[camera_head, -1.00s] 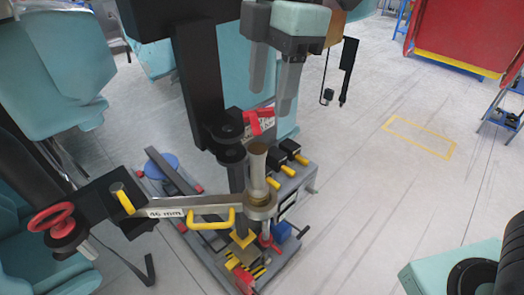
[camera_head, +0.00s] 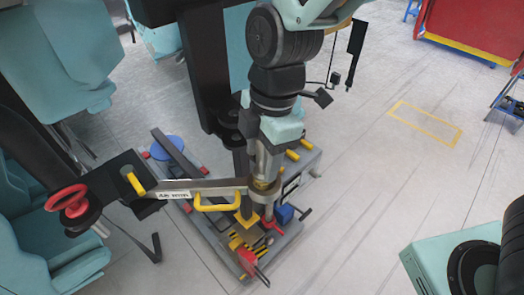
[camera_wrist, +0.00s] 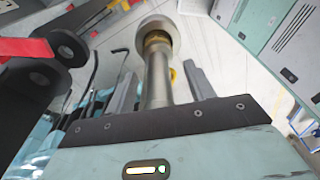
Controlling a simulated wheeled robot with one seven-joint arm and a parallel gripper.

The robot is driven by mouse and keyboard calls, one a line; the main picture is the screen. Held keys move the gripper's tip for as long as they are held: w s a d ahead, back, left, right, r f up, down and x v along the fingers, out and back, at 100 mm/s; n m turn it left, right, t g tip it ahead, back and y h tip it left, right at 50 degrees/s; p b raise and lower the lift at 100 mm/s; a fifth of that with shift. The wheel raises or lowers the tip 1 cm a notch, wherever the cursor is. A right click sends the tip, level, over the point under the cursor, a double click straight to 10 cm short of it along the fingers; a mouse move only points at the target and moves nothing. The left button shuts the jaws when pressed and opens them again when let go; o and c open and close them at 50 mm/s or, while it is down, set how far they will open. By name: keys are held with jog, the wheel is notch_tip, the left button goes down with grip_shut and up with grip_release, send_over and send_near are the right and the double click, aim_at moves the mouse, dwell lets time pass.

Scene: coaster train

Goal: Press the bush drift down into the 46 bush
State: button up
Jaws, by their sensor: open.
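The bush drift (camera_wrist: 157,85) is a grey metal stem in the wrist view, its far end at a brass-coloured bush (camera_wrist: 157,38) in a round metal eye (camera_wrist: 144,28). My gripper (camera_head: 264,160) is over the eye in the head view, where its fingers hide most of the drift. In the wrist view its two fingers (camera_wrist: 158,92) stand open on either side of the stem, with gaps. The eye ends a flat grey bar (camera_head: 225,183) with a yellow handle and a white label, too blurred to read surely now. How deep the drift sits is hidden.
A black column (camera_head: 190,70) stands close behind the bar. A red handwheel (camera_head: 66,198) is at the left end. The grey base (camera_head: 215,240) carries yellow, blue and red parts below the eye. Open floor (camera_head: 370,200) lies to the right.

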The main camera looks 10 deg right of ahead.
jog(key=shift+f, duration=0.1)
grip_shut()
jog(key=shift+r+p, duration=0.4)
jog(key=shift+r, duration=0.25)
dwell(0.5)
